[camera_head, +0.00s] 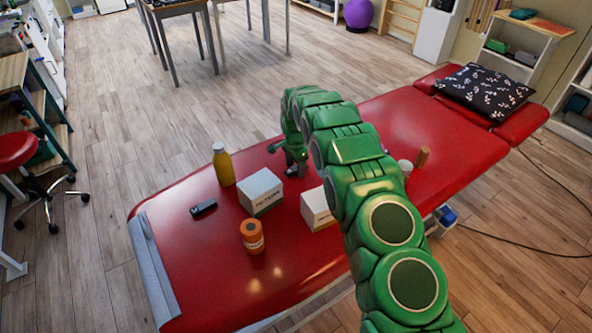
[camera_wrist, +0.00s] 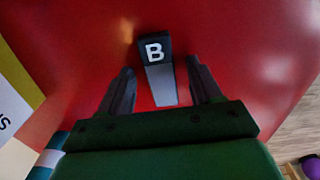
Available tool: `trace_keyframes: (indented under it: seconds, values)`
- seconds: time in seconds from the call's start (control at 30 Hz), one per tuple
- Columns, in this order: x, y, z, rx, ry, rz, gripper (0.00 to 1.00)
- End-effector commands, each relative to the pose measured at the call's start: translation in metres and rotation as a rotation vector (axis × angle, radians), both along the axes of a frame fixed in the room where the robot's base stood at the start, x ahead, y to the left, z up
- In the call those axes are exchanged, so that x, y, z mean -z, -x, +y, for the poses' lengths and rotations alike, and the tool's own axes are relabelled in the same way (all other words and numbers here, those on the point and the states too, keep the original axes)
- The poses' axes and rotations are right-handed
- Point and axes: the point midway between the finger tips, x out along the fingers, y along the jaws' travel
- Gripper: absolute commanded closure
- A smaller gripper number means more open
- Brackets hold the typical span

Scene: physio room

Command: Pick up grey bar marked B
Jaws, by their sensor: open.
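The grey bar marked B (camera_wrist: 161,85) lies on the red padded table (camera_wrist: 240,70). It has a dark end with a white letter B and a lighter grey face. In the wrist view my gripper (camera_wrist: 159,68) is open, with one finger on each side of the bar. A gap shows between the bar and each finger. In the head view my gripper (camera_head: 294,168) is low over the middle of the table, partly hidden by my green arm. I cannot make out the bar in that view.
Left of my gripper on the table are a white box (camera_head: 261,192), a yellow bottle (camera_head: 222,164), a small black object (camera_head: 203,207) and an orange jar (camera_head: 252,237). Another white box (camera_head: 318,209) stands nearer. A white cup (camera_head: 404,168) and brown block (camera_head: 423,157) stand right of my arm.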

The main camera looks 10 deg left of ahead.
Motion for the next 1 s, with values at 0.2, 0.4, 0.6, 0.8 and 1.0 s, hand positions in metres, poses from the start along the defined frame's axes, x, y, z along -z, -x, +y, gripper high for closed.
trace_keyframes:
  seconds: [0.2, 0.4, 0.6, 0.8, 1.0]
  values:
    - [0.0017, -0.0003, 0.0, 0.0, -0.001, -0.001, 0.36]
    - [0.0015, -0.0004, 0.0002, 0.0, 0.0, -0.001, 0.64]
    - [0.0014, -0.0003, 0.0002, 0.0, -0.001, -0.002, 0.94]
    - [0.0013, -0.0003, 0.0002, 0.0, -0.001, -0.002, 0.97]
    - [-0.0065, -0.001, 0.0005, 0.0, -0.002, -0.004, 0.97]
